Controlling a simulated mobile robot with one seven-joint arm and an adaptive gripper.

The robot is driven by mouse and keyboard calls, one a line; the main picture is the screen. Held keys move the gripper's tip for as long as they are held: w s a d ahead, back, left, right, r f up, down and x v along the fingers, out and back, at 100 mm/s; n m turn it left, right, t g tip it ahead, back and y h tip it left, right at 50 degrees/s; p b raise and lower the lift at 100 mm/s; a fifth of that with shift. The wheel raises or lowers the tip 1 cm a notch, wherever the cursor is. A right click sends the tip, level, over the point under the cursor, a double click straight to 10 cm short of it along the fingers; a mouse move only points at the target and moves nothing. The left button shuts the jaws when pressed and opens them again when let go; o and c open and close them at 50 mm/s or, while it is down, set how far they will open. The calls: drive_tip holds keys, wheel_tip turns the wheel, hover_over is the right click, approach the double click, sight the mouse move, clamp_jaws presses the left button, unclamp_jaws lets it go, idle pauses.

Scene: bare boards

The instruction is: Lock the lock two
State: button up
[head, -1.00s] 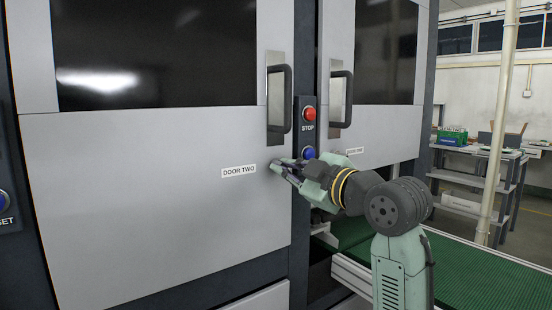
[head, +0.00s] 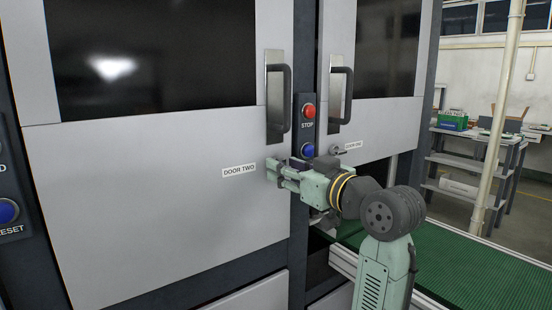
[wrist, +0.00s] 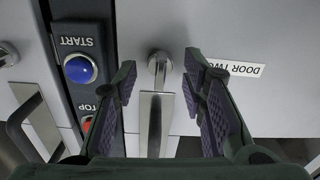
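The grey door (head: 150,190) carries a white "DOOR TWO" label (head: 238,170). My gripper (head: 278,172) is at the door's face, just right of that label. In the wrist view, which is upside down, a small silver lock (wrist: 158,66) with a short lever or key shows near the label (wrist: 238,68). My gripper (wrist: 160,70) is open, with one finger on each side of the lock. I cannot tell whether the fingers touch it. The gripper hides this lock in the head view.
Dark door handles (head: 287,98) stick out above the gripper. A panel with a red STOP button (head: 308,111) and a blue START button (wrist: 80,70) stands between the doors. Another small lock (head: 338,151) is on the neighbouring door. A green conveyor (head: 450,265) runs at lower right.

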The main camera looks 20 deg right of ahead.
drive_tip(key=shift+o, duration=0.2)
drive_tip(key=shift+s, duration=0.1)
drive_tip(key=shift+v, duration=2.95)
